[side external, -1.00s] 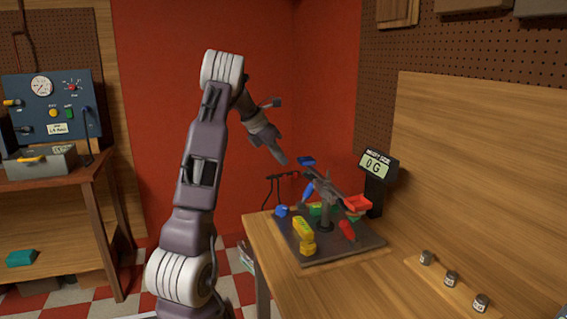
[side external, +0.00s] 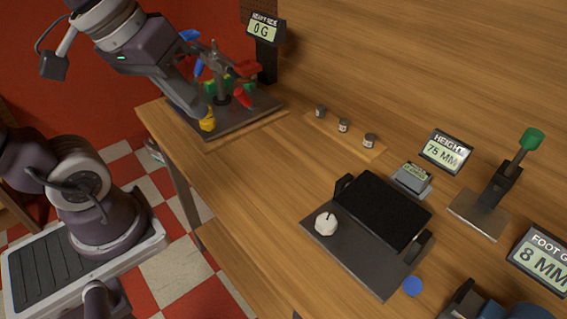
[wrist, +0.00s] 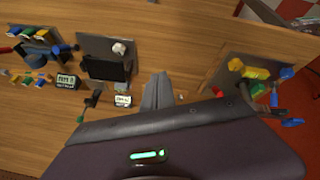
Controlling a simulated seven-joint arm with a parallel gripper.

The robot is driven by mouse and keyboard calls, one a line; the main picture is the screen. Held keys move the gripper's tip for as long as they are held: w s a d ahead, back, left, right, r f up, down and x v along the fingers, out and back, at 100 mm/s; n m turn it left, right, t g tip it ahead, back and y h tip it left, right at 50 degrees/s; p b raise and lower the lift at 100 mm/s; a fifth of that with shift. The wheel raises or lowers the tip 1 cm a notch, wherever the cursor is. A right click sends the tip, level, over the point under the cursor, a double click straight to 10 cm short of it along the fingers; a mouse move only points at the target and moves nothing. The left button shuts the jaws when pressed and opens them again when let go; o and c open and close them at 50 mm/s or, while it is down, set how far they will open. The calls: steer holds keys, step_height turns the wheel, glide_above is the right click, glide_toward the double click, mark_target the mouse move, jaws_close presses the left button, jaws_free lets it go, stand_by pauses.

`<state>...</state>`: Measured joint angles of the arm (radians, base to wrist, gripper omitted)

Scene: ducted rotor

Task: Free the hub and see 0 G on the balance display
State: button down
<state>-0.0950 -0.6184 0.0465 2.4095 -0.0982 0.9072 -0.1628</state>
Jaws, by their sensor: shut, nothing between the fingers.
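The balance display (side external: 262,32) at the back of the bench reads 0 G under a "heavy side" label. In front of it, the grey hub (side external: 221,83) stands upright on a dark base plate (side external: 262,112). Blue, red, green and yellow parts surround it. The yellow part (side external: 207,122) is at the plate's front. My gripper (wrist: 158,76) is shut and empty in the wrist view, left of the plate (wrist: 222,72) in that picture. In the side view my arm covers the plate's left part. I cannot tell whether anything still holds the hub.
Several small weights (side external: 343,125) stand on a wooden strip. A dark fixture (side external: 375,210) with a white knob (side external: 326,223), a height display (side external: 446,152) reading 75 MM and a green-knobbed stand (side external: 490,190) lie further right.

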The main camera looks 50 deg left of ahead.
steer(key=s+m, duration=0.1)
steer(key=s+f+m, duration=0.1)
steer(key=s+m, duration=0.1)
steer(key=m, duration=0.1)
steer(key=shift+s+d+f+y, duration=0.2)
steer(key=shift+d+f+y, duration=0.1)
steer(key=shift+d+f, duration=0.1)
